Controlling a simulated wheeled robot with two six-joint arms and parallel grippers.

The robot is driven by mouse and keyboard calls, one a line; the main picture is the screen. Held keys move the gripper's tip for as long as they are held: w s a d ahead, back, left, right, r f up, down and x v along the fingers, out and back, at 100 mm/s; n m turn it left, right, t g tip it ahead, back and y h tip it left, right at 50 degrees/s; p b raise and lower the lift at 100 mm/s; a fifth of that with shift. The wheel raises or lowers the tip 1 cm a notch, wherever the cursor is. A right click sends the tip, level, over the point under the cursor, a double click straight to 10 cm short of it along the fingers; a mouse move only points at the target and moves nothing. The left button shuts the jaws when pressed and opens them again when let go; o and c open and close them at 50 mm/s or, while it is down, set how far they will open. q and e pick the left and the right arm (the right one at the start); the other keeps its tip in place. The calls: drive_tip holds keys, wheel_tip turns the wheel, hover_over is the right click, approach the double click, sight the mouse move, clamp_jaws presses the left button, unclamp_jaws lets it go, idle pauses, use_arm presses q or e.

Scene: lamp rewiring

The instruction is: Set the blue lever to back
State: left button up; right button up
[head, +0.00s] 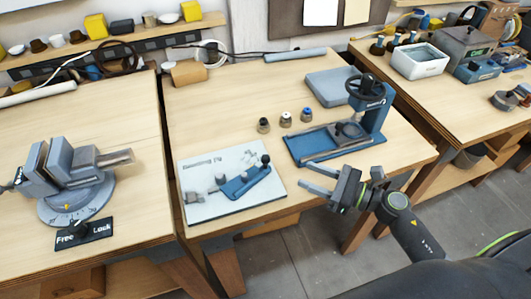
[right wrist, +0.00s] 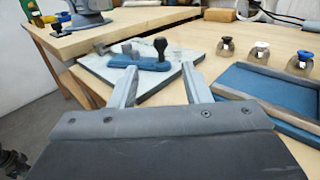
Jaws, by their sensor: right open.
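A blue lever fixture (head: 247,183) sits on a white board at the front of the middle table. A black knob (head: 265,160) stands up at its right end. The fixture also shows beyond my fingers in the right wrist view (right wrist: 150,64), with its black knob upright. My right gripper (head: 305,176) is open and empty to the right of the board, apart from the fixture; its fingers also show in the right wrist view (right wrist: 159,72). The lever's exact setting is too small to tell. My left gripper is not in view.
Three small capped posts (head: 285,121) stand behind the board. A blue press (head: 372,115) with a black handwheel and a blue tray (head: 310,151) stands right of them. A grey vise (head: 72,165) is on the left table. Bare wood separates the board and tray.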

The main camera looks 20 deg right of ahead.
sight(266, 157)
drive_tip(key=p+x, duration=0.4)
drive_tip(key=x, duration=0.8)
drive_tip(key=shift+w+a, duration=0.25)
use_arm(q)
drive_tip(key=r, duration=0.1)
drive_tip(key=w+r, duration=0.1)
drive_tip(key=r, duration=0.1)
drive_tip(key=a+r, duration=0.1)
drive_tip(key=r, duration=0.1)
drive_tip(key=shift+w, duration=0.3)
use_arm(e)
drive_tip(key=shift+w+a, duration=0.1)
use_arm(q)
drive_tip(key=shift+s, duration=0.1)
use_arm(e)
clamp_jaws()
